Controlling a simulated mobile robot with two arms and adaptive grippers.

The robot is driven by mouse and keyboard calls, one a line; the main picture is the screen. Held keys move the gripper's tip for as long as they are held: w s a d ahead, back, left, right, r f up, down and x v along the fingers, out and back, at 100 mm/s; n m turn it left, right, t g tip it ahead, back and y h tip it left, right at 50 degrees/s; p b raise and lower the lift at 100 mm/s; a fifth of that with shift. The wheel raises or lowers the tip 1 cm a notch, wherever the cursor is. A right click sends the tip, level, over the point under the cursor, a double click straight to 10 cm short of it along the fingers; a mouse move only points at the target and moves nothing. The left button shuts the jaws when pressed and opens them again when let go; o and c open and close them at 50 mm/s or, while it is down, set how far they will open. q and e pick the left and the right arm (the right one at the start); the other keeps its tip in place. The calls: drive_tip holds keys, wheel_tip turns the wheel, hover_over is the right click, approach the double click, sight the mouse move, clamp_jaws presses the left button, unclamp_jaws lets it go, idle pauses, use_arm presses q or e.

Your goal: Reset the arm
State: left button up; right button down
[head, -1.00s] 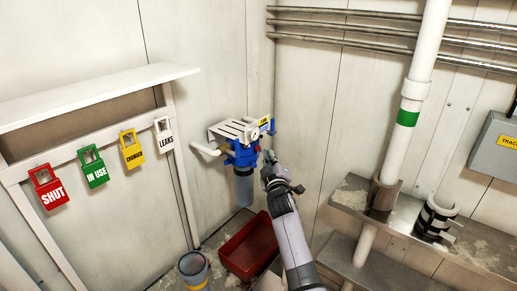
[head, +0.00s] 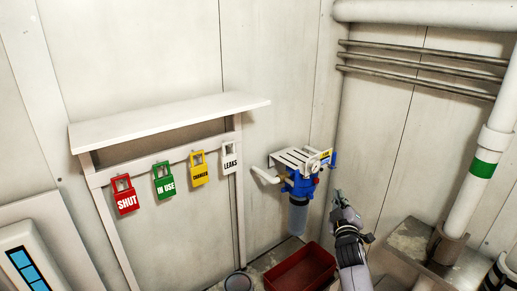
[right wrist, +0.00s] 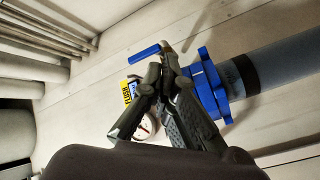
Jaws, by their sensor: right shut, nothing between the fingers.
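My right gripper (head: 339,197) is shut and empty, held out in front of the wall corner. It is just right of the blue filter unit (head: 299,184) on the wall, with a small gap between them in the head view. In the right wrist view, my shut fingers (right wrist: 164,62) point up past the unit's blue collar (right wrist: 210,86). The grey filter housing (right wrist: 285,66) extends to the right there. A round gauge (right wrist: 145,127) is partly hidden behind the fingers. My left gripper is not in view.
Red, green, yellow and white tags hang below a white shelf (head: 165,121) on the left. A white pipe with a green band (head: 482,169) stands at right, near several wall pipes (head: 425,68).

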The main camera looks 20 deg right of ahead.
drive_tip(key=s+a+f+g+y+b, duration=0.1)
drive_tip(key=s+a+f+g+y, duration=0.15)
drive_tip(key=f, duration=0.75)
drive_tip(key=s+a+f+g+y, duration=0.1)
drive_tip(key=s+a+f, duration=0.25)
drive_tip(key=f, duration=0.75)
drive_tip(key=s+a+f+g+y+b, duration=0.1)
drive_tip(key=s+a+f+g, duration=0.2)
drive_tip(key=f, duration=0.7)
drive_tip(key=s+a+f+m+g+y, duration=0.1)
drive_tip(key=s+a+f+g, duration=0.15)
drive_tip(key=s+f, duration=0.6)
drive_tip(key=s+a+f+g+y, duration=0.1)
drive_tip(key=s+a+f, duration=0.3)
drive_tip(key=s+f, duration=0.5)
drive_tip(key=s+a+f+g, duration=0.1)
drive_tip(key=s+f, duration=0.4)
drive_tip(key=s, duration=0.6)
drive_tip(key=s+a+f+m+g+b, duration=0.1)
drive_tip(key=s+a+f+g, duration=0.1)
drive_tip(key=s, duration=0.8)
drive_tip(key=s+a+f+g+b, duration=0.1)
drive_tip(key=s+f+g, duration=0.2)
drive_tip(key=s+f, duration=0.4)
drive_tip(key=s+y, duration=0.1)
drive_tip(key=s, duration=0.3)
drive_tip(key=shift+s+a+f+m, duration=0.3)
drive_tip(key=shift+s+f+m, duration=0.05)
drive_tip(key=shift+m, duration=0.05)
